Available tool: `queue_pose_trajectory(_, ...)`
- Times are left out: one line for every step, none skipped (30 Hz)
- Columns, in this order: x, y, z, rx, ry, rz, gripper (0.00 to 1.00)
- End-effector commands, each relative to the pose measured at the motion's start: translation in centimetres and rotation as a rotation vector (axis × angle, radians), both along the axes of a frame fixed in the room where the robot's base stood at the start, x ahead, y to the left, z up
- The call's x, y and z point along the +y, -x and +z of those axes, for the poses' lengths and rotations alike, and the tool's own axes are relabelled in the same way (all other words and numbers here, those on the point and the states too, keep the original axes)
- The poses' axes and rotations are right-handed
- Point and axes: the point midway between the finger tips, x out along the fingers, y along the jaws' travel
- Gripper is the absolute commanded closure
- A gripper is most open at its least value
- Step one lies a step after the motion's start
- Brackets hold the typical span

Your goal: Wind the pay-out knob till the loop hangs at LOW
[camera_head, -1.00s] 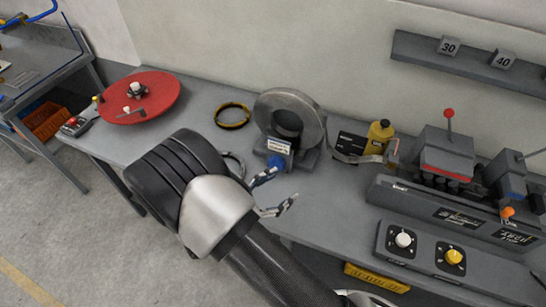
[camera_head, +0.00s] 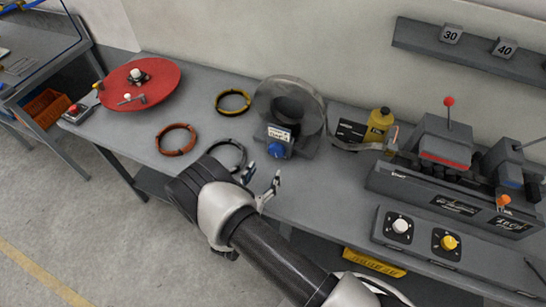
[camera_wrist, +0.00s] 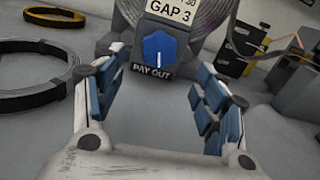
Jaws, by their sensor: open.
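The blue pay-out knob (camera_head: 276,149) sits low on the front of the grey coil stand; in the wrist view the knob (camera_wrist: 158,55) has a white pointer line upright and the label PAY OUT below it. A plate above it reads GAP 3. The large grey coil (camera_head: 288,107) stands upright behind it.
Black (camera_head: 229,156), copper-red (camera_head: 176,139) and yellow (camera_head: 233,101) rings lie left of the coil. A red turntable (camera_head: 160,84) is at far left. A yellow bottle (camera_head: 379,124) and a red-topped lever machine (camera_head: 446,146) stand right. White (camera_head: 400,226) and yellow (camera_head: 449,242) knobs sit at front right.

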Motion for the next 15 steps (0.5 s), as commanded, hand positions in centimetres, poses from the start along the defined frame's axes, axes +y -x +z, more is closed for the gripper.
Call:
queue_pose_trajectory(-0.6, -1.1, -0.1, -0.001, -0.003, -0.006, 0.34)
queue_pose_trajectory(-0.8, -1.7, 0.0, -0.001, -0.003, -0.006, 0.34)
queue_pose_trajectory(-1.1, -2.5, 0.0, -0.002, -0.002, -0.006, 0.34)
queue_pose_trajectory(-1.3, -3.1, 0.0, -0.001, -0.003, -0.005, 0.34)
queue_pose_trajectory(-1.4, -3.6, 0.0, -0.001, -0.003, -0.005, 0.34)
queue_pose_trajectory(-1.7, -4.3, 0.0, -0.002, -0.002, -0.004, 0.34)
queue_pose_trajectory(-1.9, -4.8, 0.0, -0.002, -0.002, -0.004, 0.34)
queue_pose_trajectory(-2.0, -5.2, 0.0, -0.003, -0.002, -0.004, 0.34)
queue_pose_trajectory(-2.2, -5.7, 0.0, -0.002, -0.002, -0.003, 0.34)
queue_pose_trajectory(-2.3, -6.0, 0.0, -0.001, -0.003, -0.003, 0.34)
queue_pose_trajectory(-2.3, -6.4, 0.0, -0.001, -0.003, -0.002, 0.34)
queue_pose_trajectory(-2.5, -6.7, 0.0, -0.001, -0.002, -0.002, 0.34)
queue_pose_trajectory(-2.5, -6.9, 0.0, -0.001, -0.002, -0.002, 0.34)
queue_pose_trajectory(-2.6, -7.1, 0.0, -0.001, -0.002, -0.001, 0.34)
queue_pose_trajectory(-2.6, -7.2, 0.0, 0.0, -0.001, -0.001, 0.34)
